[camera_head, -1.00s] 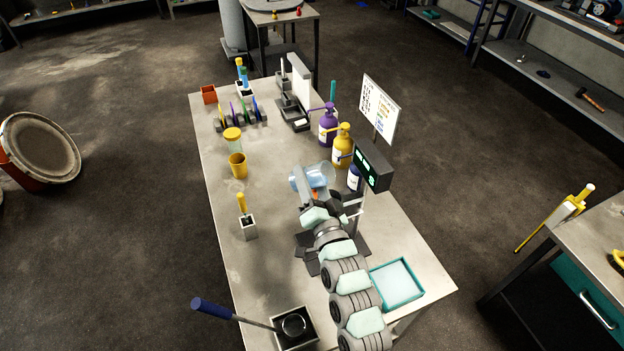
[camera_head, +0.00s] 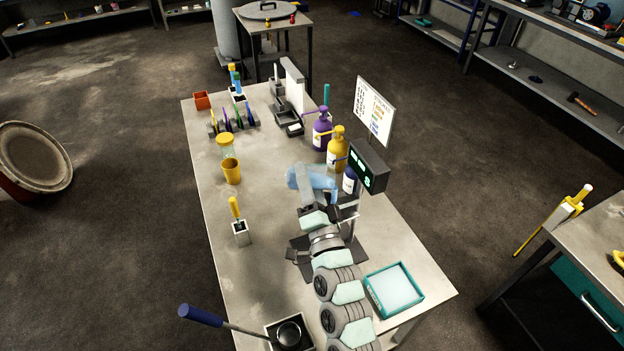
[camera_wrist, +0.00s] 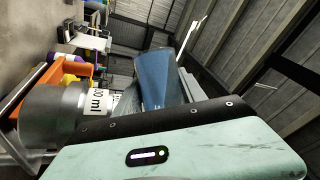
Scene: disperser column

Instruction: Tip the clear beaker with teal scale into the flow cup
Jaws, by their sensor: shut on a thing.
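My gripper (camera_head: 314,208) is shut on the clear beaker (camera_head: 311,182), which holds blue liquid. The beaker is tilted well over above the table, beside the display stand. In the wrist view blue (camera_wrist: 155,80) shows just beyond the gripper's edge. The teal scale cannot be made out. A grey cylinder (camera_wrist: 55,108) with a "ml" label is close to the gripper in the wrist view; I cannot tell what it is. I cannot tell for sure which vessel is the flow cup.
A display box (camera_head: 369,166) on a pole stands right of the beaker. Purple (camera_head: 321,132) and yellow (camera_head: 337,153) pump bottles stand behind. A teal-rimmed tray (camera_head: 394,290) lies front right, a brush holder (camera_head: 240,232) left. The left-centre table (camera_head: 255,195) is clear.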

